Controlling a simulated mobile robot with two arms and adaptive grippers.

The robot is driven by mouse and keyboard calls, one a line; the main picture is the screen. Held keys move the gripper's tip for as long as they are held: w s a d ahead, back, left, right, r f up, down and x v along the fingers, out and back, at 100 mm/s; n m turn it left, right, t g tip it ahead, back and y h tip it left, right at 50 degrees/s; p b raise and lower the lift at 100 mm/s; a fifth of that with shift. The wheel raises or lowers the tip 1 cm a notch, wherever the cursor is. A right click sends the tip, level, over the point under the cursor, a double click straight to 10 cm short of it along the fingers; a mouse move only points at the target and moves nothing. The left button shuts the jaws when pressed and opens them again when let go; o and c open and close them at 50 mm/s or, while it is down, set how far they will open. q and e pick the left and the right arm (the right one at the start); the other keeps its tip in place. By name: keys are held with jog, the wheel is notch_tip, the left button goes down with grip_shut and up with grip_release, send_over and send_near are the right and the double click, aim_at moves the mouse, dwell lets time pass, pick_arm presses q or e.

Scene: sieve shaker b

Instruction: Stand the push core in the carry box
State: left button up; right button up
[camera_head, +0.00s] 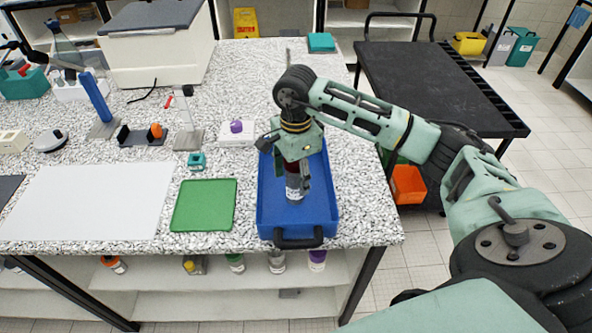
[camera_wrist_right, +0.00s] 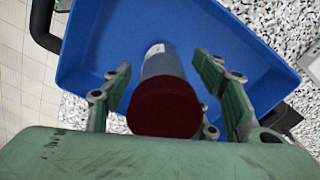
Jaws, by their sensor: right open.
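The push core (camera_head: 293,186), a pale tube with a dark red cap, stands roughly upright inside the blue carry box (camera_head: 323,210) on the table. Its red cap (camera_wrist_right: 165,107) and grey tube show in the right wrist view, with the blue box floor (camera_wrist_right: 120,45) behind. Whether its base touches the floor is hard to tell. My right gripper (camera_head: 287,160) is over the box, pointing down. Its open fingers (camera_wrist_right: 172,90) are on either side of the core, with visible gaps to it. My left gripper is not in view.
A green mat (camera_head: 205,205) lies just left of the box, with a white sheet (camera_head: 88,200) beyond it. A small teal block (camera_head: 197,161) and a white block with a purple knob (camera_head: 237,130) stand nearby. A dark cart (camera_head: 430,85) stands at right.

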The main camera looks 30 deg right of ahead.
jog(key=shift+r, duration=0.65)
notch_tip(320, 180, up, 10)
jog(key=shift+b, duration=1.2)
jog(key=shift+r, duration=0.5)
